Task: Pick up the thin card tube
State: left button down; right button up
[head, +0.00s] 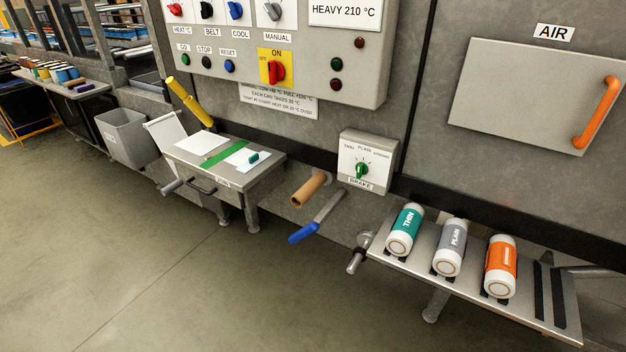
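The thin card tube (404,231) is a white tube with a teal band reading THIN. It lies tilted on the sloping metal rack (462,307) at the lower right, leftmost of three tubes, its round end towards me. Beside it lie a grey-banded tube marked PLAIN (449,248) and an orange-banded tube (500,267). Nothing is touching the thin tube from above. Neither of my grippers shows in the head view.
A brake box (366,161) with a green knob and a blue-handled lever (314,222) stand left of the rack. A small metal table (222,166) and a grey bin (128,137) stand further left. Floor in front is clear. An orange handle (597,112) juts from the AIR panel.

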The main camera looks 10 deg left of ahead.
aim_at(303, 194)
jog(key=z, duration=0.9)
jog(key=i, duration=1.4)
